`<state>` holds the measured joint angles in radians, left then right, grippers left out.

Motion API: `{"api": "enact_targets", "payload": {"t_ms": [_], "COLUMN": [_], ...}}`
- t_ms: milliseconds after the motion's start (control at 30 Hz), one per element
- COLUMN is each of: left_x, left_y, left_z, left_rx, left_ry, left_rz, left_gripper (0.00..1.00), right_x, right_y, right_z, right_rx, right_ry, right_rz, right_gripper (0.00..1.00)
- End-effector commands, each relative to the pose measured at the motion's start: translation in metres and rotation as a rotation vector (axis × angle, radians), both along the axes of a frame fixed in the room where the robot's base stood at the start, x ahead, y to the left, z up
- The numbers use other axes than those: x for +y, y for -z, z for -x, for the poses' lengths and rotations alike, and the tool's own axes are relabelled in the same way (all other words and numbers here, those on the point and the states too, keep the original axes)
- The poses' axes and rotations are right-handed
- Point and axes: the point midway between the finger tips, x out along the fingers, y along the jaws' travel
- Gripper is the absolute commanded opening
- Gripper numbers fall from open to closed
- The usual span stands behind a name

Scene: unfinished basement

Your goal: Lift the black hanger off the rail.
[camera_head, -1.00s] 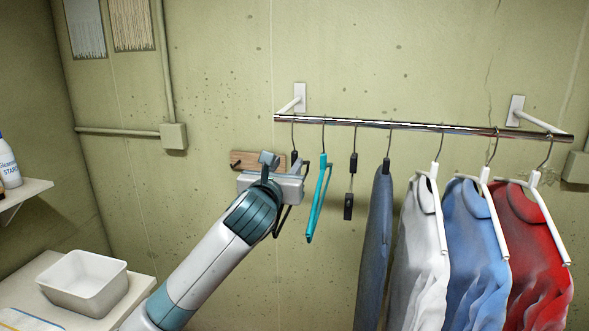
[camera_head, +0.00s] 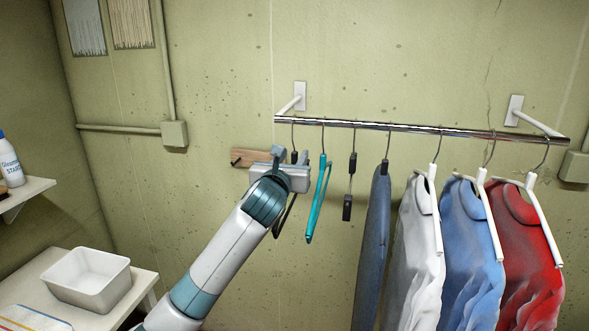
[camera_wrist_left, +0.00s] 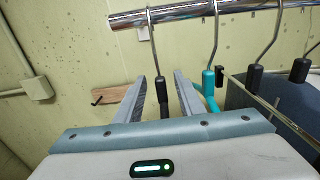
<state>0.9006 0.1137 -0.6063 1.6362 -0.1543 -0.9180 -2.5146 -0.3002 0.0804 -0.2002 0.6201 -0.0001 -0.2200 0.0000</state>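The black hanger (camera_head: 283,219) hangs empty at the left end of the metal rail (camera_head: 345,124), its hook over the bar. Its black neck (camera_wrist_left: 164,104) shows in the left wrist view between the two fingers. My left gripper (camera_head: 291,156) is at the neck, just below the rail, with its fingers apart on either side. The left wrist view also shows the gripper (camera_wrist_left: 161,84), with the fingers not visibly closed on the neck. Part of the hanger is hidden behind the gripper and arm. My right gripper is not in view.
A teal hanger (camera_head: 317,205) hangs close to the right of the gripper. Further right are a black clip hanger (camera_head: 348,205), dark trousers (camera_head: 376,240) and white, blue and red shirts. A wooden peg board (camera_head: 246,157) is on the wall behind. A white tub (camera_head: 88,280) stands lower left.

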Motion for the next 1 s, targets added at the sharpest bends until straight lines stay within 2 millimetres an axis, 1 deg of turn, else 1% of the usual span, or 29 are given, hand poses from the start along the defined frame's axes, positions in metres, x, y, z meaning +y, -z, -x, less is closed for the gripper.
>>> {"api": "enact_targets", "payload": {"t_ms": [167, 200, 267, 300, 333, 767, 1000], "left_x": [0.000, 0.000, 0.000, 0.000, 0.000, 0.000, 0.000], "left_y": [0.000, 0.000, 0.000, 0.000, 0.000, -0.002, -0.011], "left_z": [0.000, 0.000, 0.000, 0.000, 0.000, 0.000, 0.000], "left_rx": [0.000, 0.000, 0.000, 0.000, 0.000, -0.001, -0.003], "left_ry": [0.000, 0.000, 0.000, 0.000, 0.000, 0.000, 0.000], "left_rz": [0.000, 0.000, 0.000, 0.000, 0.000, 0.000, 0.001], "left_gripper": [0.35, 0.30, 0.16, 0.06, 0.00, 0.00, 0.00], "right_x": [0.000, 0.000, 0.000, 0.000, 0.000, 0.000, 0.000], "right_y": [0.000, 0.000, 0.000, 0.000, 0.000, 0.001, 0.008], "right_z": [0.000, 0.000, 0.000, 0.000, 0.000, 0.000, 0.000], "right_rx": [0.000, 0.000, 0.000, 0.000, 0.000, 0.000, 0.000], "right_ry": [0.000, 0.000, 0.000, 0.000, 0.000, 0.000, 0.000], "right_rz": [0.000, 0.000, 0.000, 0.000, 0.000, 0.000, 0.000], "right_gripper": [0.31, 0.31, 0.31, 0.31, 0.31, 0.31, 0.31]}}
